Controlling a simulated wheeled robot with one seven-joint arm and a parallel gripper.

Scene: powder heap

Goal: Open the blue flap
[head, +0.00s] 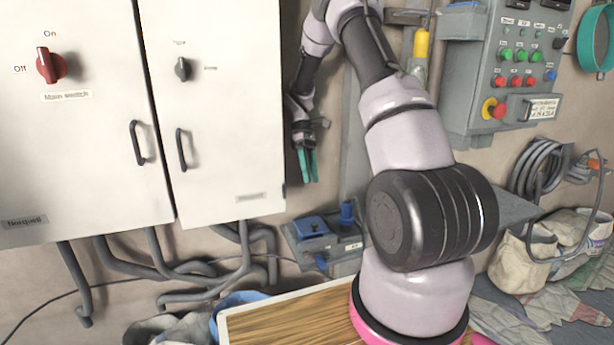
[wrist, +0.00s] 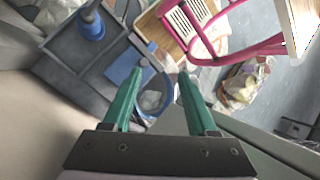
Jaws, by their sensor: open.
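The blue flap (head: 312,227) lies closed-looking on the left part of a grey wall box (head: 297,246), below the right cabinet. A flat blue piece on the grey box, which looks like the flap, shows in the wrist view (wrist: 126,62). My gripper (head: 308,178) hangs above the box with its teal fingers pointing down, apart from the flap. In the wrist view my gripper (wrist: 160,74) has its fingers spread with nothing between them. A blue upright plug (head: 347,214) stands on the box right of the flap and also shows in the wrist view (wrist: 91,24).
The white cabinet (head: 225,110) with black handles stands left of my gripper. A grey control panel (head: 515,70) with buttons is at the right. A wooden tabletop (head: 285,318) lies below. Bags (head: 545,245) and hoses crowd the right side.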

